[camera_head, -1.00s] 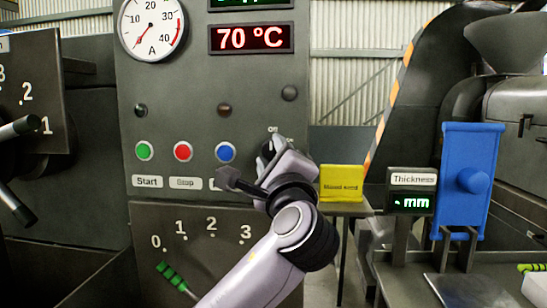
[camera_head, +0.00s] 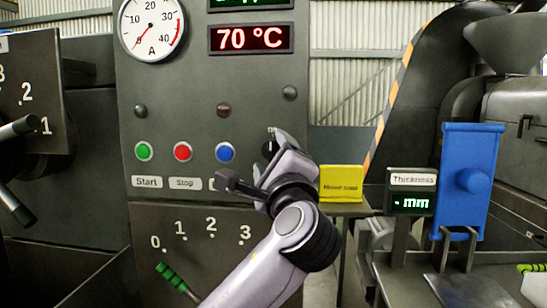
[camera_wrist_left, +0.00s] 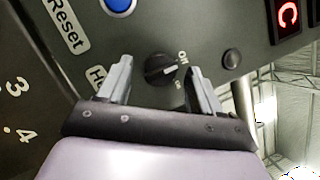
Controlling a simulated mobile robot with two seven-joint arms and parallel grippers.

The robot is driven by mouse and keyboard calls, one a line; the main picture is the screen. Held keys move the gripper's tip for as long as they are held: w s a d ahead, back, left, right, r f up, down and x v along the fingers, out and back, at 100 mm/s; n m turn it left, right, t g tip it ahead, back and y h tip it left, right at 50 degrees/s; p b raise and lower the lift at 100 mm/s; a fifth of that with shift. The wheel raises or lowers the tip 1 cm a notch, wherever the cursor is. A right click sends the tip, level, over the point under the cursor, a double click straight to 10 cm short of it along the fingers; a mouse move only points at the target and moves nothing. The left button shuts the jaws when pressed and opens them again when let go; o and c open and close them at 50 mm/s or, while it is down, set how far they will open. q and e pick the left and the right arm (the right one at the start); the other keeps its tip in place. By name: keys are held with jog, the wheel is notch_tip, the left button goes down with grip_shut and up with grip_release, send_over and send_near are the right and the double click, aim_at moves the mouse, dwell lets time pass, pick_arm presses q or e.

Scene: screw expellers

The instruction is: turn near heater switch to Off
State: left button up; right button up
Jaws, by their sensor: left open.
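The near heater switch is a black rotary knob (camera_head: 268,149) on the grey control panel, partly hidden by my left gripper in the head view. In the left wrist view the knob (camera_wrist_left: 158,68) shows a short pale mark on its right side, with small position labels (camera_wrist_left: 182,58) beside it. Which label the mark points at is hard to tell. My left gripper (camera_head: 278,156) is open in front of the panel. In the wrist view its two fingers (camera_wrist_left: 158,75) stand on either side of the knob, apart from it. My right gripper is not in view.
Start, stop and reset buttons, green (camera_head: 144,151), red (camera_head: 183,151) and blue (camera_head: 225,152), sit left of the knob. A 70 °C display (camera_head: 251,38) is above. A yellow block (camera_head: 341,183) and a thickness gauge (camera_head: 411,192) stand to the right. A lever with a green handle (camera_head: 170,275) is below.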

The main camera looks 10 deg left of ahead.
pick_arm(q)
jog(key=b+v, duration=0.1)
jog(key=v, duration=0.6)
jog(key=w+a+f+n+g+h+p, duration=0.1)
jog(key=a+f+n+g+h, duration=0.2)
jog(key=f, duration=1.2)
jog(key=a+f+n+g+h+p, duration=0.15)
jog(key=f+h, duration=0.25)
jog(key=f, duration=1.1)
jog(key=s+a+f+n+g+p, duration=0.1)
jog(key=s+a+f+n, duration=0.2)
jog(key=s+f, duration=0.4)
jog(key=s+a+f+n+g+h+p, duration=0.1)
jog(key=s+a+f+n+g, duration=0.1)
jog(key=s+f+n, duration=0.3)
jog(key=s+a+f+n+g+h, duration=0.1)
jog(key=s+a+f+n, duration=0.3)
jog(key=s+f, duration=0.4)
jog(key=s+n, duration=0.1)
jog(key=s, duration=0.2)
jog(key=shift+s+a+f+g+p, duration=0.3)
jog(key=shift+s+g+p, duration=0.05)
jog(key=shift+p, duration=0.05)
